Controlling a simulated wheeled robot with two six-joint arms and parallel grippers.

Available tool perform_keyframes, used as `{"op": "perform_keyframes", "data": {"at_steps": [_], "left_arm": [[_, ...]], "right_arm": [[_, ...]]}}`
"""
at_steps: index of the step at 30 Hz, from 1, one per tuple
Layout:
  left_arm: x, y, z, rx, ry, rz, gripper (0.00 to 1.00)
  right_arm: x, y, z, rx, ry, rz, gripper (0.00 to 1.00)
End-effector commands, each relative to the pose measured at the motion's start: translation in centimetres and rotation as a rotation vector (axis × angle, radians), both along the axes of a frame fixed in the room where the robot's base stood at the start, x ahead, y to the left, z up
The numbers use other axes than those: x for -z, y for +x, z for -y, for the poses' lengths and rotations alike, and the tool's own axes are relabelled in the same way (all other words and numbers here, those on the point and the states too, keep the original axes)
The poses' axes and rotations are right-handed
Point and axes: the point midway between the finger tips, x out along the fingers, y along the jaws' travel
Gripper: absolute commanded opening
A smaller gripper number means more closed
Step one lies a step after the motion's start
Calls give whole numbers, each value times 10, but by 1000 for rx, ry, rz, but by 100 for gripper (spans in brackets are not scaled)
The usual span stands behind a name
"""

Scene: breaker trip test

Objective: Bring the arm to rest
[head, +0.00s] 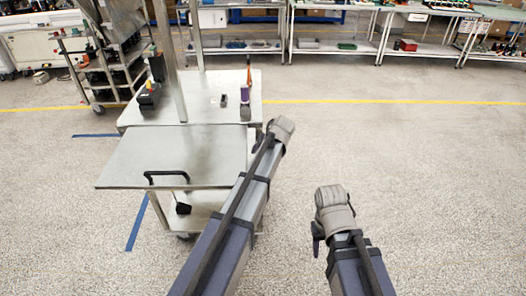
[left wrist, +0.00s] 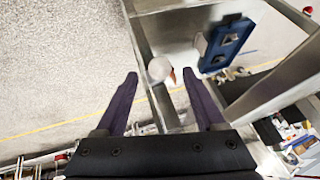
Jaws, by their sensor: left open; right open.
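My left arm reaches forward over the right side of the metal cart (head: 200,153) in the head view. A pale round object (left wrist: 160,68) shows beyond the gap between the fingertips. My right arm extends over bare floor to the right of the cart. My right gripper (head: 317,232) shows only as a small dark part below its grey-wrapped wrist, and nothing is seen in it.
A blue part (left wrist: 224,44) shows in the left wrist view. Floor right of the cart is clear; shelves (head: 335,48) stand behind.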

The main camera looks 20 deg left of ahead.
Motion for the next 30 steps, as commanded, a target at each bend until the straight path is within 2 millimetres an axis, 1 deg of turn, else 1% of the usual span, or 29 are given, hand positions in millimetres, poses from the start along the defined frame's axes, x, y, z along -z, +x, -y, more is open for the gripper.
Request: {"op": "perform_keyframes", "data": {"at_steps": [7, 8, 10, 11, 14, 15, 17, 18, 20, 21, 24, 27, 30], "left_arm": [[0, -2, 1, 2, 0, -3, 71], [1, -6, 3, 6, -2, -8, 71], [3, -22, 12, 26, -9, -32, 71], [5, -33, 19, 41, -14, -49, 71], [13, -85, 49, 116, -39, -134, 71], [16, -110, 61, 154, -52, -176, 71], [21, -148, 80, 215, -71, -241, 71], [24, -172, 91, 256, -83, -282, 71], [27, -207, 106, 318, -101, -343, 71], [29, -229, 114, 356, -113, -381, 71], [32, -276, 130, 444, -139, -462, 71], [33, -308, 139, 508, -157, -518, 71], [33, -325, 145, 547, -168, -552, 71]], "right_arm": [[0, 0, 0, 0, 0, 0, 50], [0, 0, 0, 0, 0, 0, 50], [0, 0, 0, 0, 0, 0, 50], [0, 0, 0, 0, 0, 0, 50], [0, 0, 0, 0, 0, 0, 50], [0, 0, 0, 0, 0, 0, 50], [0, 0, 0, 0, 0, 0, 50], [0, 0, 0, 0, 0, 0, 50], [0, 0, 0, 0, 0, 0, 50], [0, 0, 0, 0, 0, 0, 50], [0, 0, 0, 0, 0, 0, 50], [0, 0, 0, 0, 0, 0, 50], [0, 0, 0, 0, 0, 0, 50]]}}
